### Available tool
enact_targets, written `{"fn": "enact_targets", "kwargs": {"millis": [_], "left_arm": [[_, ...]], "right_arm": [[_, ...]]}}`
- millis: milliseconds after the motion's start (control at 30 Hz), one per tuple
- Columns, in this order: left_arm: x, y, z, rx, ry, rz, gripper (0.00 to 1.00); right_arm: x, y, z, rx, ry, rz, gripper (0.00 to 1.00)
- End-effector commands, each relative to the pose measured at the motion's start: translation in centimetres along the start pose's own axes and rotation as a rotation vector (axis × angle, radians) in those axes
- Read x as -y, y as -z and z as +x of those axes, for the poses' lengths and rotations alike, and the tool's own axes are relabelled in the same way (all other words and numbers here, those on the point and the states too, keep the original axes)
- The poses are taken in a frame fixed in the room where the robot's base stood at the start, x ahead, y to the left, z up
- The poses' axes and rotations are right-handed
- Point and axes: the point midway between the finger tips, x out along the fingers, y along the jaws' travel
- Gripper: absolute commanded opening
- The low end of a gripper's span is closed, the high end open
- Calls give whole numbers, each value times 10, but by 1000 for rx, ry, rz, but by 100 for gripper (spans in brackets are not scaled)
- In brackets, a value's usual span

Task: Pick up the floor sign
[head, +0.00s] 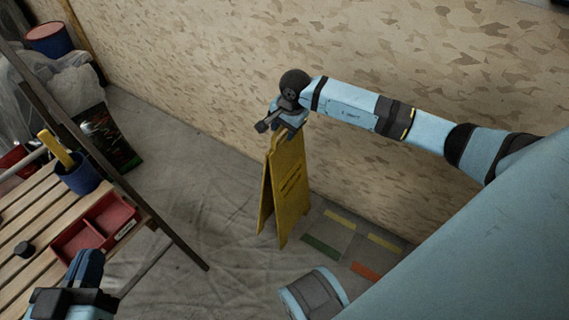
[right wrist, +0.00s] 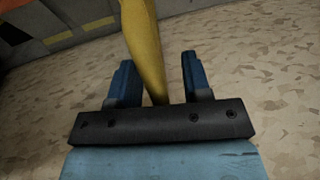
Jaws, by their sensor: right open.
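The yellow floor sign (head: 287,187) stands upright, folded out like an A, on the sheeted floor close to the board wall. My right gripper (head: 289,122) is at the top of the sign in the head view. In the right wrist view its two blue fingers (right wrist: 157,85) are open, with the yellow sign (right wrist: 143,45) between them and gaps showing at both sides. Whether a finger touches the sign cannot be told. My left gripper (head: 88,268) is at the lower left, by the wooden bench and away from the sign; its fingertips are hard to make out.
A slatted wooden bench (head: 28,213) at the left holds a red tray (head: 108,215) and a blue cup (head: 80,178). A dark bag (head: 108,140) lies behind it. Coloured strips (head: 322,247) mark the floor right of the sign. Floor left of the sign is clear.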

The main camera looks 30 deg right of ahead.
Motion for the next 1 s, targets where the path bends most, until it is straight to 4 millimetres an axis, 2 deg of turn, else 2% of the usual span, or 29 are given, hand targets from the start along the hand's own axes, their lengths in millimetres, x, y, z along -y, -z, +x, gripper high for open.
{"fn": "enact_targets", "kwargs": {"millis": [133,167,333,1000], "left_arm": [[0,4,0,-6,-1,2,0],[0,4,0,-6,-1,1,0],[-1,2,0,-1,0,-3,0],[-1,-3,-1,10,1,-8,0]], "right_arm": [[0,0,-2,-1,1,0,44],[0,0,-2,-1,1,0,40],[0,0,-2,-1,1,1,1],[0,0,-2,0,0,1,0]]}}
